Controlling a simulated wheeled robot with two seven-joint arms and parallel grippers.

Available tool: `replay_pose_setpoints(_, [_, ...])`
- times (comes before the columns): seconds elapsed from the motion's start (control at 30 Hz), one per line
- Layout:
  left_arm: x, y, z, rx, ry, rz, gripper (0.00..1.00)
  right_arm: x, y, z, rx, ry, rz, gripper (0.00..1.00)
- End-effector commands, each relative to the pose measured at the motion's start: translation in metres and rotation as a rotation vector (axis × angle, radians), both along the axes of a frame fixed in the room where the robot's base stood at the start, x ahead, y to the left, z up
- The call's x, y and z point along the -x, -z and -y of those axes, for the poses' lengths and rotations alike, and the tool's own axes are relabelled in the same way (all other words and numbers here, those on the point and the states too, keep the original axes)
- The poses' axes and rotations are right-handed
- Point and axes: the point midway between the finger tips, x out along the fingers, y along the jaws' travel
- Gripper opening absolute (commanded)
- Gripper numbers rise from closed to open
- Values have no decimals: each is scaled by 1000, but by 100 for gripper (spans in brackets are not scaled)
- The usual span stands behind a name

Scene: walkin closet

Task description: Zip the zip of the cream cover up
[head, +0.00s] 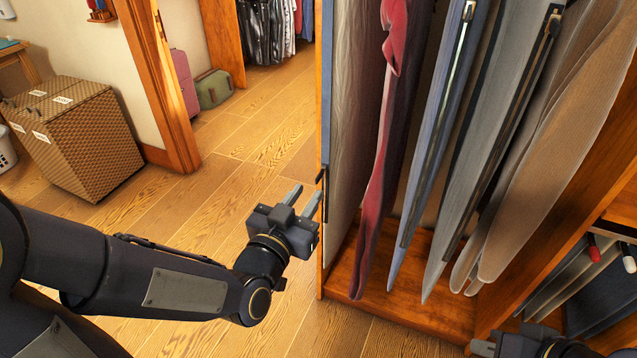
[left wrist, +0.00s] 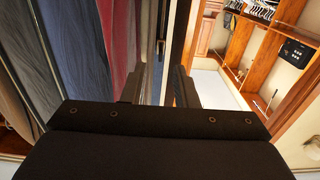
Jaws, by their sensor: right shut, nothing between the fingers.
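Several long covers hang in the wooden wardrobe in the head view. A pale, creased cover (head: 352,110) hangs at the left end, and tan covers (head: 572,130) hang at the right; I cannot tell for sure which is the cream one. A blue cover (head: 425,170) and a grey cover (head: 478,150) between them have dark zips with pulls near the top. No zip shows clearly on the pale or tan covers. My left gripper (head: 306,193) is open and empty, left of the wardrobe's side edge; its fingers also show in the left wrist view (left wrist: 160,88). My right gripper (head: 482,348) is shut and empty, partly cut off at bottom right.
A red garment (head: 382,180) hangs beside the pale cover. The wardrobe's wooden floor (head: 400,290) is bare in front. Dark folded items (head: 602,290) sit on the right shelves. A woven hamper (head: 75,140) stands far left. The wooden floor between is clear.

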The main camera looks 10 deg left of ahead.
Motion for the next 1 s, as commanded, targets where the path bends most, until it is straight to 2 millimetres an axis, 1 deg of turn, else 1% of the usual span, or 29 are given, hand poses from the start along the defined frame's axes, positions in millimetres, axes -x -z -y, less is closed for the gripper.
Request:
replay_pose_setpoints(0.2, [-35, 0, 9, -1, -1, -1, 26, 0, 1, 0, 0, 0, 0, 0])
replay_pose_setpoints(0.4, [-59, 0, 15, 0, -1, -2, 26, 0, 2, 0, 0, 0, 0, 0])
replay_pose_setpoints(0.53, [-65, 0, 17, 0, 0, -2, 26, 0, 2, 0, 0, 0, 0, 0])
replay_pose_setpoints(0.77, [-65, -1, 17, 1, 0, -2, 26, 0, 2, 0, 0, 0, 0, 0])
replay_pose_setpoints(0.97, [-65, -1, 17, 1, 0, -2, 2, 0, 2, 0, 0, 0, 0, 0])
replay_pose_setpoints(1.0, [-65, -1, 17, 1, 0, -2, 0, 0, 2, 0, 0, 0, 0, 0])
